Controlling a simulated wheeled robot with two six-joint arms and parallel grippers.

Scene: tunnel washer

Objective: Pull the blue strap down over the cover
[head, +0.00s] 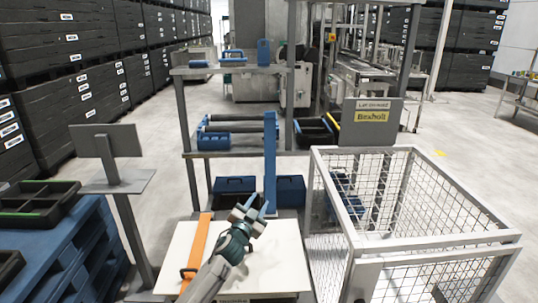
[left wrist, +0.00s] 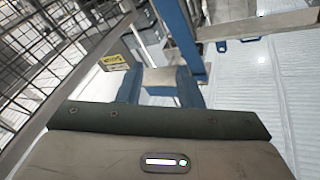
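A white, flat cover (head: 272,262) lies low in front of me in the head view. The blue strap (head: 270,150) stands upright at the cover's far edge, rising past the shelves behind. It also shows in the left wrist view (left wrist: 181,30) as a slanting blue band beside the fingers. An orange strap (head: 199,243) lies over the left part of the cover. My left gripper (head: 250,209) is above the cover, close to the blue strap's lower end. Its fingers (left wrist: 160,88) are apart, and the strap appears beside rather than between them. My right gripper is not in view.
A wire mesh cage (head: 428,242) stands close on the right. A shelf rack (head: 230,70) with blue items is behind the cover. A grey sign stand (head: 118,182) and blue pallets (head: 60,250) are on the left.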

